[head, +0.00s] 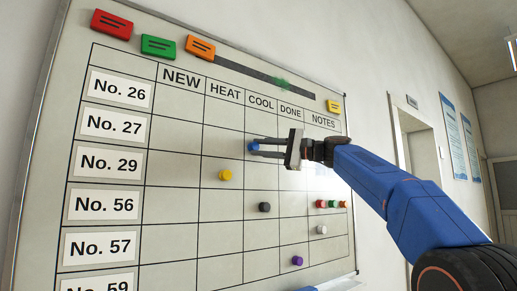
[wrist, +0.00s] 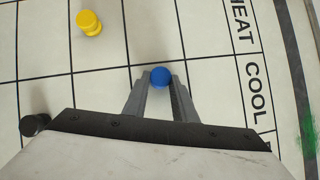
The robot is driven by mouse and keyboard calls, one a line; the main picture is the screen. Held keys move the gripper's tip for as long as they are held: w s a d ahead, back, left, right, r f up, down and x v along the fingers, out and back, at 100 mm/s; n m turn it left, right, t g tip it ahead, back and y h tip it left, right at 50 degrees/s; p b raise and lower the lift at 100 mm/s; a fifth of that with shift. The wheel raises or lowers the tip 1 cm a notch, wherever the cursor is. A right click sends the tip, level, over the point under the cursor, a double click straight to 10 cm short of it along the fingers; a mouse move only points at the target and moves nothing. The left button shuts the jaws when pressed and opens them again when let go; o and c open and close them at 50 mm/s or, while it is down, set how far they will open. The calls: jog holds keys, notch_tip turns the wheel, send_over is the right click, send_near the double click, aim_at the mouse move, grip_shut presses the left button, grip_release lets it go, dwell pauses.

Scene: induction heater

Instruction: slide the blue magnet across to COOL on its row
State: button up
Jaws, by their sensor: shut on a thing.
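The blue magnet (head: 253,146) is a small round knob on the whiteboard (head: 172,218). It sits in the No. 27 row, just inside the COOL column, close to the line shared with HEAT. My gripper (head: 252,146) reaches in from the right and its two fingers are shut on the magnet. In the wrist view, the blue magnet (wrist: 160,76) shows between the fingertips of my gripper (wrist: 160,82), beside the HEAT–COOL line. The COOL heading (wrist: 256,92) is to its right in that view.
A yellow magnet (head: 225,175) is in HEAT on the No. 29 row. A black magnet (head: 264,207) is in COOL on the No. 56 row. Several small magnets (head: 333,204) are in NOTES. The rest of the COOL cell around the blue magnet looks clear.

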aim_at(261, 149)
jog(key=shift+w+d, duration=0.7)
jog(key=shift+d, duration=0.3)
jog(key=shift+w+d, duration=0.7)
jog(key=shift+d, duration=0.25)
jog(key=o, duration=1.1)
jog(key=v, duration=1.7)
jog(key=shift+s+d, duration=0.15)
